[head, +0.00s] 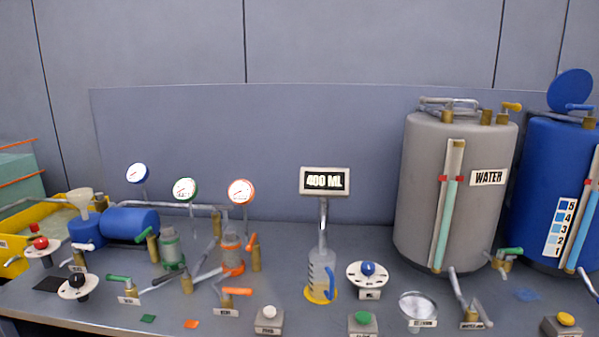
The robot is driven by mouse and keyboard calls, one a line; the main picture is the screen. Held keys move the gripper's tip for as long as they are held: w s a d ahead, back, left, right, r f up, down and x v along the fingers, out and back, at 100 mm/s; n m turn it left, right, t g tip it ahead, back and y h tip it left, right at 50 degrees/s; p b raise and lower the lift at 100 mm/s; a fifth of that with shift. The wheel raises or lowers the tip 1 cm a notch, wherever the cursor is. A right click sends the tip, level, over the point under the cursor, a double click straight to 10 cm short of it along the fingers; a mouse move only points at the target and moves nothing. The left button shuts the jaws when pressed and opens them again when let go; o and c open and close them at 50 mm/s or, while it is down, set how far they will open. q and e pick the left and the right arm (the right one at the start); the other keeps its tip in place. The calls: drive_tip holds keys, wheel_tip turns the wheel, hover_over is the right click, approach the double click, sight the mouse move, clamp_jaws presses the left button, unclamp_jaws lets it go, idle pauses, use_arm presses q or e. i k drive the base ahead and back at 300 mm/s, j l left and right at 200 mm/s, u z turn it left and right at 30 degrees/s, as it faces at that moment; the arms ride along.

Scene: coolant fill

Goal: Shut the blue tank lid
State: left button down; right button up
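The blue tank (545,175) stands at the far right of the head view and is cut off by the frame's right edge. Its round blue lid (571,89) stands tilted up above the tank's top, so the lid is open. A blue-handled valve (580,107) on a brass fitting sits at the tank's top, in front of the lid. A level strip numbered 1 to 5 (561,228) is on the tank's front. Neither of my grippers shows in the head view.
A grey WATER tank (425,190) stands close at the left of the blue tank, with pipes and valves on top. A 400 ML display (325,181) stands above a jug (321,272). Gauges, valves and buttons crowd the bench's left and front.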

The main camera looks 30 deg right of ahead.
sight(574, 86)
drive_tip(key=z, duration=2.3)
drive_tip(key=i+l, duration=0.2)
drive_tip(key=l, duration=0.2)
drive_tip(key=i+l+z, duration=0.15)
drive_tip(key=l, duration=0.3)
drive_tip(key=i+l, duration=0.2)
drive_tip(key=l, duration=0.2)
